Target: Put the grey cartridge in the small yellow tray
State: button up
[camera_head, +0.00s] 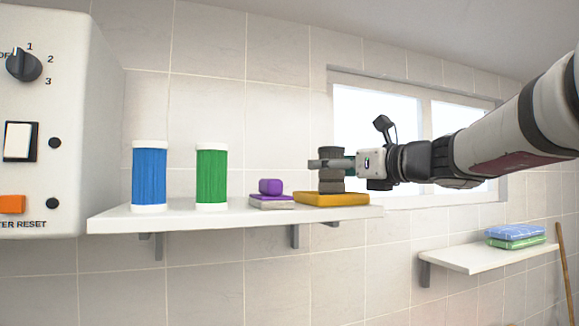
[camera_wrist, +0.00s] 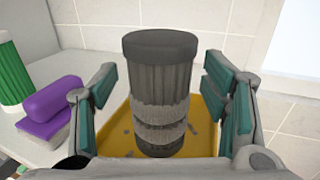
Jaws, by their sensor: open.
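The grey cartridge (camera_wrist: 160,90) stands upright in the small yellow tray (camera_wrist: 113,135), ribbed and dark with a paler band low down. In the head view the cartridge (camera_head: 330,186) rises from the yellow tray (camera_head: 331,199) at the right end of the shelf. My gripper (camera_wrist: 161,85) is open, with one finger on each side of the cartridge. In the wrist view gaps show between both fingers and the cartridge. In the head view my gripper (camera_head: 330,164) hides the cartridge's middle.
A control box (camera_head: 80,120) is at left. A lower shelf (camera_head: 470,260) bears folded towels (camera_head: 516,236).

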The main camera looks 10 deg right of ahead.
jog(key=v, duration=1.2)
